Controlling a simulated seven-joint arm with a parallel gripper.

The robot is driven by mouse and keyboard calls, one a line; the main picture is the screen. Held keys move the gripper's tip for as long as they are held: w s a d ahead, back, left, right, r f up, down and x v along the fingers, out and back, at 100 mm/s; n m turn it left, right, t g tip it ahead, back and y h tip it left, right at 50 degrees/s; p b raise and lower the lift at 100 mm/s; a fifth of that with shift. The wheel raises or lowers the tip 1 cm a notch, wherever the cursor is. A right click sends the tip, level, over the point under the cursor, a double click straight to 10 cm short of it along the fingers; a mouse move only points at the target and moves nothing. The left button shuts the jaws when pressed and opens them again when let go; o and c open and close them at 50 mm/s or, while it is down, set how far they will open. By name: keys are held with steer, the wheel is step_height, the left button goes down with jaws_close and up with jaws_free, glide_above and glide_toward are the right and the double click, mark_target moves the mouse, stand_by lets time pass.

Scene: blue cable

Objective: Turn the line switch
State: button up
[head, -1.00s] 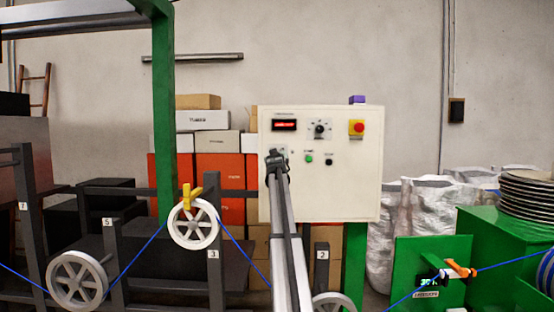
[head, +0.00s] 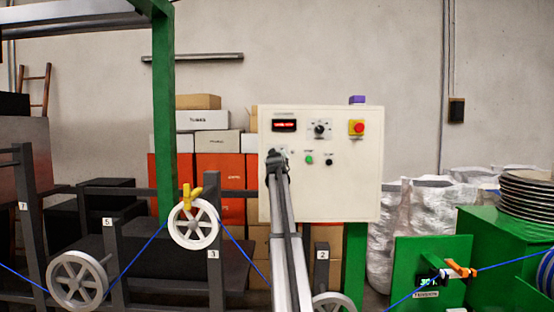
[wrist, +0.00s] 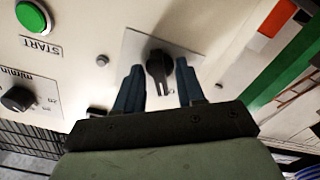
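The line switch (wrist: 158,68) is a black rotary knob on a pale square plate, seen in the wrist view. A mark like a 0 shows beside its pointer end. My gripper (wrist: 159,70) has its two dark blue fingers on either side of the knob, with a gap on both sides. It is open; I cannot tell how deep the fingertips reach around the knob.
The green START button (head: 309,160), a black button (head: 329,162), a speed knob (head: 319,130), a red emergency stop (head: 357,128) and a red display (head: 285,125) share the panel. A blue cable runs over a pulley (head: 194,223) on the left. A green post (head: 163,120) stands left.

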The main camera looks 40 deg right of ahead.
steer(key=v, duration=1.4)
steer(key=shift+w+r, duration=0.1)
stand_by(0.4)
